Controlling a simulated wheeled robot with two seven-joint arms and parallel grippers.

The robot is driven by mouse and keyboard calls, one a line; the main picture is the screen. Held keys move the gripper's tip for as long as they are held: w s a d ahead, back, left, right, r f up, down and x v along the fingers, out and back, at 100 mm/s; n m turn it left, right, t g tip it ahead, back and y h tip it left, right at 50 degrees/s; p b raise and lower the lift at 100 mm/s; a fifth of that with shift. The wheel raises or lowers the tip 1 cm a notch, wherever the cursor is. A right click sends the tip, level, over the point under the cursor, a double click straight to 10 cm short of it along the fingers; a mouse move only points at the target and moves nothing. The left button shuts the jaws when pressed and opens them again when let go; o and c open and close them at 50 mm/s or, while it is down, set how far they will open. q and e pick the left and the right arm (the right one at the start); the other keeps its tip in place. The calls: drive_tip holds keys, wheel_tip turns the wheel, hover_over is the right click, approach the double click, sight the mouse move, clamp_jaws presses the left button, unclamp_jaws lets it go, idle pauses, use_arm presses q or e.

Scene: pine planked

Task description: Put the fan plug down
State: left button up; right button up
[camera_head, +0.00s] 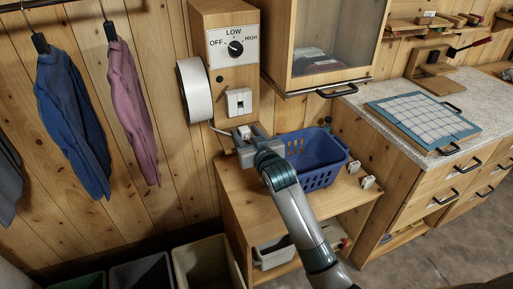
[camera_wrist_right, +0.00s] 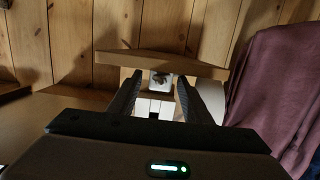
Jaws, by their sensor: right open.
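My right gripper (camera_head: 246,139) is at the back left of the low wooden shelf's top (camera_head: 240,190), just left of the blue basket. In the right wrist view its two fingers (camera_wrist_right: 158,98) stand apart. A small white block with a dark middle, which looks like the fan plug (camera_wrist_right: 161,80), shows between the fingertips; I cannot tell whether either finger touches it. In the head view a thin pale cord (camera_head: 219,131) runs from the round white fan (camera_head: 195,90) to behind the gripper, which hides its end. My left gripper is out of view.
The blue basket (camera_head: 318,172) stands right of the gripper. White plug-like pieces (camera_head: 367,182) sit at the shelf's right edge. A wall post carries a dial (camera_head: 235,48) and white switch (camera_head: 239,101). Shirts (camera_head: 134,105) hang left; bins (camera_head: 208,268) stand below.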

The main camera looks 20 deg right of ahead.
drive_tip(key=s+r+b, duration=0.1)
drive_tip(key=s, duration=0.9)
drive_tip(key=shift+d+r+b, duration=0.2)
drive_tip(key=shift+r+b, duration=0.05)
drive_tip(key=shift+b, duration=0.05)
drive_tip(key=shift+w, duration=0.1)
